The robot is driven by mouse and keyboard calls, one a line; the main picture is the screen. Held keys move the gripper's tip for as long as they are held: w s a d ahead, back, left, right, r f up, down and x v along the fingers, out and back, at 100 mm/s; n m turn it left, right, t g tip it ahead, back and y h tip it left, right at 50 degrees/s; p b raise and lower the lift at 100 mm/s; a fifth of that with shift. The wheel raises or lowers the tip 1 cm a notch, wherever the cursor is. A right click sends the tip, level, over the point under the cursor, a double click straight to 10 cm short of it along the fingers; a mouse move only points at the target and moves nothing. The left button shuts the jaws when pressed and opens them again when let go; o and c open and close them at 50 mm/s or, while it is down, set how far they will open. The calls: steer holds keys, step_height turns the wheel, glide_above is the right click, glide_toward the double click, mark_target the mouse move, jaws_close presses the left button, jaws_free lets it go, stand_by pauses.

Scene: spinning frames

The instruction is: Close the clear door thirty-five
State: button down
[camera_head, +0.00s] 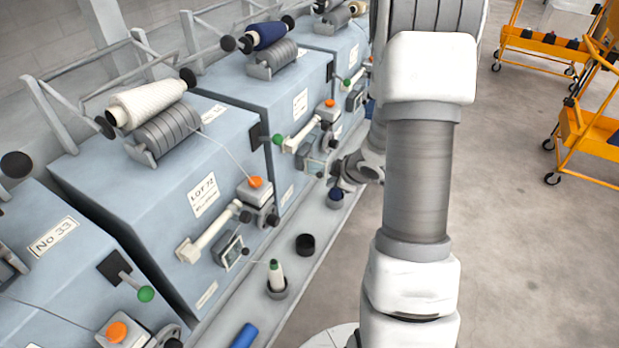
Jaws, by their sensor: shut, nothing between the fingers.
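My gripper (338,172) is at the end of my arm, low beside the front of the third machine from the left (277,115). It is shut with nothing in it, and my own arm partly covers it. A small clear panel (315,167) shows on that machine's front, just left of my gripper, and seems to stand out from it. I cannot tell whether they touch. The number thirty-five is not readable on any label; the nearest machine on the left reads No 33 (52,234).
Blue-grey machines stand in a row, with green knobs, orange buttons and yarn rolls on top. A ledge below holds a small bobbin (276,273), a black cup (305,244) and a blue tube (244,336). Orange carts (590,130) stand at the right; the floor between is clear.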

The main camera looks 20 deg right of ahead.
steer(key=f, duration=0.1)
steer(key=b, duration=0.2)
glide_toward(314, 172)
steer(key=shift+s+a+f, duration=0.15)
steer(key=shift+a+f, duration=0.1)
steer(key=shift+f, duration=0.5)
steer(key=shift+s+a+f, duration=0.1)
steer(key=shift+a+f, duration=0.1)
steer(key=shift+f, duration=0.55)
steer(key=shift+s+a+f, duration=0.15)
steer(key=shift+a+f, duration=0.1)
steer(key=shift+f, duration=0.55)
steer(key=shift+d+r+p, duration=0.15)
steer(key=shift+p, duration=0.2)
